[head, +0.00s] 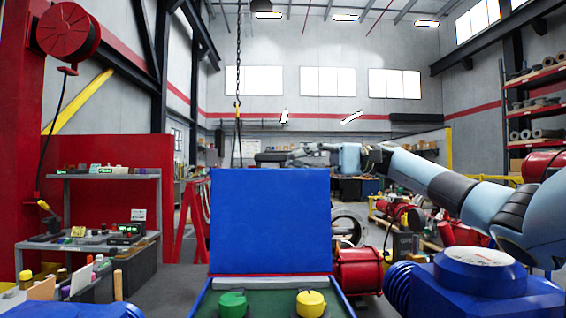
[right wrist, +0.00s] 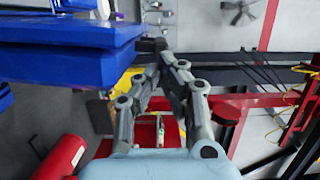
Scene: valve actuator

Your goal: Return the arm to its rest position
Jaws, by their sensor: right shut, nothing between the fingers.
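My right arm (head: 430,180) reaches in from the right across the head view, roughly level, above the blue actuator. Its gripper (head: 305,150) is small and far out, above the upright blue lid's top edge in the picture. In the right wrist view the right gripper (right wrist: 150,45) has its fingertips together with nothing between them. The tips are close beside a blue object (right wrist: 75,50); I cannot tell whether they touch it. My left gripper is not in view.
A blue case with an upright lid (head: 270,220) holds a green knob (head: 232,303) and a yellow knob (head: 311,303). A blue actuator with a round dial (head: 478,257) is at right. A red cylinder (head: 358,270) lies behind the case. A grey shelf (head: 100,177) stands left.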

